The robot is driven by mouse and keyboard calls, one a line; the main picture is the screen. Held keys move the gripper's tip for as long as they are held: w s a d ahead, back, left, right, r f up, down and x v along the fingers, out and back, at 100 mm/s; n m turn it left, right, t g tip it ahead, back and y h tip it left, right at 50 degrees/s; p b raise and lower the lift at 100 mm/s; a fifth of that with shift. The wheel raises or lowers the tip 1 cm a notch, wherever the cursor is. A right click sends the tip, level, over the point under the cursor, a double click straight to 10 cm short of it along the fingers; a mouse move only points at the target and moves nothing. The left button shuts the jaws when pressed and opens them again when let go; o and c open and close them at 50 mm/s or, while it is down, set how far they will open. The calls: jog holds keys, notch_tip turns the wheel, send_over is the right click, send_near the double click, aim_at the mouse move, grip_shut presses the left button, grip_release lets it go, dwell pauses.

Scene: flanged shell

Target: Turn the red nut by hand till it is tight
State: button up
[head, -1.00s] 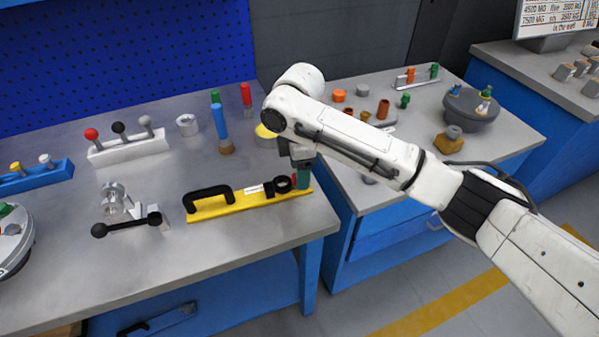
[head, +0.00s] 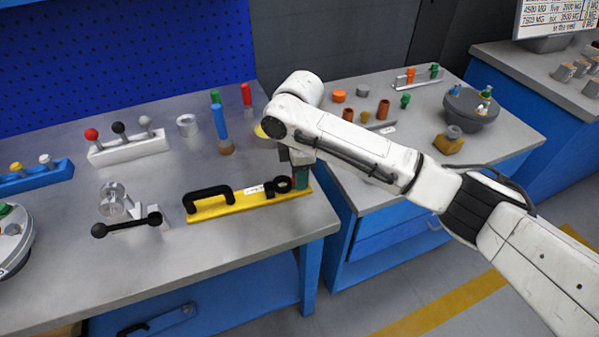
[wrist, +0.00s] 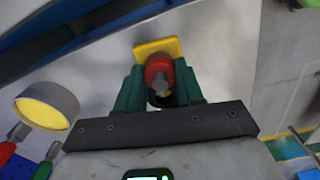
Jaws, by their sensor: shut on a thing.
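The red nut (wrist: 157,68) sits on a grey threaded end at the yellow plate (wrist: 155,47) in the wrist view. My gripper (wrist: 160,80) has its two green fingers on either side of the nut, shut on it. In the head view my gripper (head: 302,177) reaches down at the right end of the yellow base (head: 225,207), which carries a black handle and a black ring. There the nut is mostly hidden by the fingers. How tight it is cannot be seen.
A clamp with a black-knobbed lever (head: 128,222) stands left of the yellow base. Blue and green upright handles (head: 219,122) and a yellow-topped round part (head: 262,131) stand behind. The bench's front edge is close to the gripper. Bench left of the base is partly clear.

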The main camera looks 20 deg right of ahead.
jog(key=shift+c, duration=0.5)
jog(key=shift+r+m+p, duration=0.15)
jog(key=shift+m+p, duration=0.15)
jog(key=shift+p, duration=0.25)
jog(key=shift+a+r+m+p, duration=0.1)
jog(key=shift+r+m+p, duration=0.05)
jog(key=shift+m+p, duration=1.45)
jog(key=shift+p, duration=0.35)
jog(key=shift+f+m, duration=0.25)
jog(key=shift+m, duration=0.25)
jog(key=o, duration=1.1)
jog(key=shift+c, duration=0.2)
